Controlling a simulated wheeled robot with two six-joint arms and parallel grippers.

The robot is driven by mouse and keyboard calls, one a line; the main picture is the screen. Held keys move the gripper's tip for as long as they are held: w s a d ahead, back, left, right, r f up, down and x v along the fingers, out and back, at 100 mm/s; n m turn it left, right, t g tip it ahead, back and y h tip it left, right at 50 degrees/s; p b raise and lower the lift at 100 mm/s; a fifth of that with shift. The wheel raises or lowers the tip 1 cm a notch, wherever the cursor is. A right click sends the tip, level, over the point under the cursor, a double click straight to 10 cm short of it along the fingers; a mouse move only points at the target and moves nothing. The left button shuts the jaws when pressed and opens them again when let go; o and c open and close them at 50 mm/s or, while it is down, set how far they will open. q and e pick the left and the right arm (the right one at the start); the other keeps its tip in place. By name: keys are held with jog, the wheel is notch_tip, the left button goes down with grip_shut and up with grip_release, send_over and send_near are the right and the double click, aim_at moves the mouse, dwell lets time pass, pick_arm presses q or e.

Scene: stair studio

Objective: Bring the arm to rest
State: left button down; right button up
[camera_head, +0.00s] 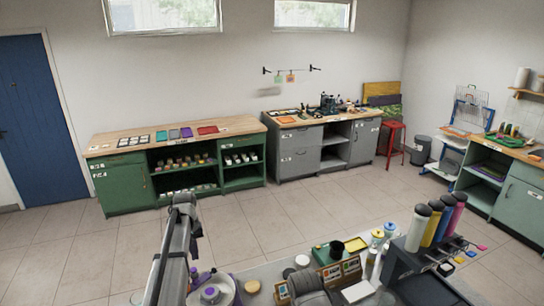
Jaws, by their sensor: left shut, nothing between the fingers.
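My left gripper (186,206) is at the end of my left arm, which rises from the bottom edge left of the middle. It is shut and empty, held up in front of the open tiled floor and apart from the furniture behind. My right gripper does not show.
A near table (265,272) holds bottles (434,222), pots and a small box (340,272), close to the right of my left arm. A green cabinet (122,187), a grey cabinet (299,156) and a red stool (391,142) stand along the back. The floor (285,218) between is clear.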

pick_arm(q)
jog(key=s+d+f+m+b, duration=0.4)
jog(key=s+d+f+b, duration=0.5)
jog(key=s+d, duration=0.4)
jog(key=s+d+f+m+y+b, duration=0.1)
jog(key=s+d+f+m+b, duration=0.3)
jog(key=s+d+f+b, duration=0.6)
jog(key=s+d+f, duration=0.1)
jog(key=s+d, duration=0.2)
jog(key=s, duration=0.2)
jog(key=shift+s+d+f+m, duration=0.15)
jog(key=shift+d+m, duration=0.15)
jog(key=shift+d, duration=0.05)
